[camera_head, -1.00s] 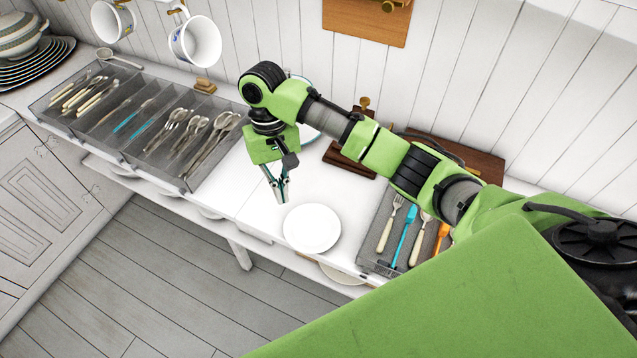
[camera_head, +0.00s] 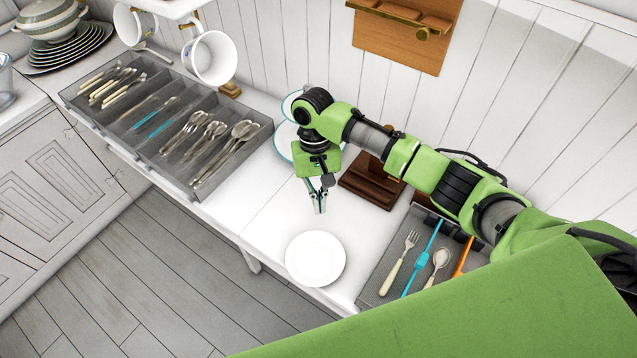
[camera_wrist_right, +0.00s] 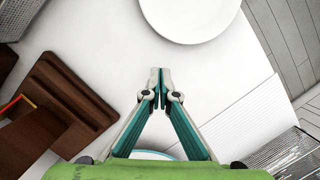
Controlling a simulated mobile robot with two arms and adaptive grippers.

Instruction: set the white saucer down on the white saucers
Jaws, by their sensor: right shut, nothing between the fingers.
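A white saucer (camera_head: 315,259) lies on the white counter near its front edge; whether others lie under it I cannot tell. It also shows at the top of the right wrist view (camera_wrist_right: 190,12). My right gripper (camera_head: 320,208) is above the counter, behind the saucer and apart from it. In the right wrist view its fingertips (camera_wrist_right: 160,75) are together with nothing between them. Pale plates with a blue-green rim (camera_head: 284,142) are partly hidden behind my right arm. My left gripper is not in view.
A grey cutlery tray (camera_head: 184,188) stands on the left of the counter. A smaller tray (camera_head: 372,287) with cutlery is right of the saucer. A dark wooden stand (camera_head: 366,184) is behind. Cups (camera_head: 209,58) hang at the back. The counter left of the saucer is bare.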

